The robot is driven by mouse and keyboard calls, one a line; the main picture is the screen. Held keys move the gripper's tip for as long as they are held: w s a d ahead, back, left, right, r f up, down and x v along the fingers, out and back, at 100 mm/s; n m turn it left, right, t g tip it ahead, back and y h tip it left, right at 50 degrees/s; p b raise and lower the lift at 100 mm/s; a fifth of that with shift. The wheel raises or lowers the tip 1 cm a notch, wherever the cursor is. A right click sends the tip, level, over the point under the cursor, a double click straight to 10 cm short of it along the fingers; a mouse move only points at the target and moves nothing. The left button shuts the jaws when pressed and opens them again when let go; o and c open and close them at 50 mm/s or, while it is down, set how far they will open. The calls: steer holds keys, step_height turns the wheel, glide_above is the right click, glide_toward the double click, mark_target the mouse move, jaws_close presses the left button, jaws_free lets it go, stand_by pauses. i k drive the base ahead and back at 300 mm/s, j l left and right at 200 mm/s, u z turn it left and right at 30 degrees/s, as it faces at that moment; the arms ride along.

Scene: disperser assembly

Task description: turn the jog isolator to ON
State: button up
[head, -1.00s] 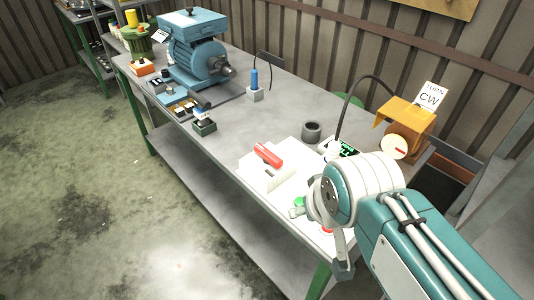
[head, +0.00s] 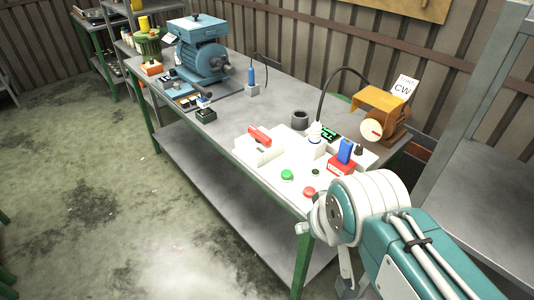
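No label in view reads as the jog isolator. A white panel on the bench carries a red block with an upright blue lever (head: 345,151), a green button (head: 287,175) and a red button (head: 309,192). Left of them, a red handle (head: 260,136) lies tilted on a white box (head: 254,153). I cannot tell which is the isolator, or any ON position. My gripper (head: 343,272) hangs at the front edge of the bench, below and right of the buttons, apart from them. It is partly hidden behind my wrist, and its opening does not show clearly.
An orange-covered unit (head: 383,104) with a white dial stands behind the panel, beside a TURN CW sign (head: 404,88). A dark ring (head: 300,120) and a blue motor (head: 202,58) stand on the bench (head: 235,112). A grey shelf (head: 480,195) is at right. The floor in front is clear.

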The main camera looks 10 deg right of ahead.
mark_target(260, 138)
steer(key=k+z, duration=0.45)
steer(key=k+l+z, duration=0.15)
steer(key=z, duration=0.3)
steer(key=j+z, duration=0.25)
steer(key=z, duration=0.15)
steer(key=i+j+z, duration=0.1)
steer(key=j+z, duration=0.5)
steer(key=z, duration=0.15)
steer(key=j, duration=1.6)
steer(key=k+j, duration=0.1)
steer(key=j, duration=1.55)
steer(key=i, duration=0.35)
